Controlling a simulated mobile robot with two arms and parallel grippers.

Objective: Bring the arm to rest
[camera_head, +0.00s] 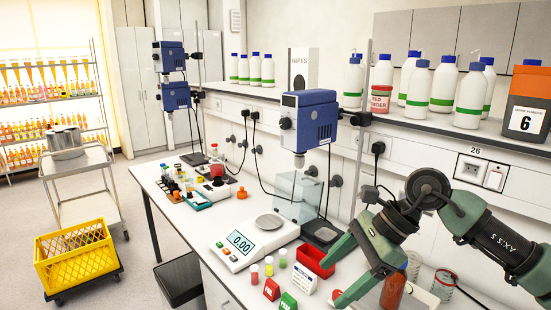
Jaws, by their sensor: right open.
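My right gripper (331,284) comes in from the right on a dark green arm (490,235) and hangs over the right end of the white bench (235,285). Its two green fingers are spread apart and point down and to the left. I see nothing held between them. A bottle of orange-red liquid (393,291) stands just right of the lower finger, partly hidden by the gripper; I cannot tell whether they touch. My left gripper is not in view.
A balance (248,244) and a red tray (313,261) lie left of the gripper. Small capped vials (269,265), red and green blocks (288,301) and a white card (304,278) stand close to the fingers. A blue overhead stirrer (310,120) rises behind. White bottles (443,85) line the shelf.

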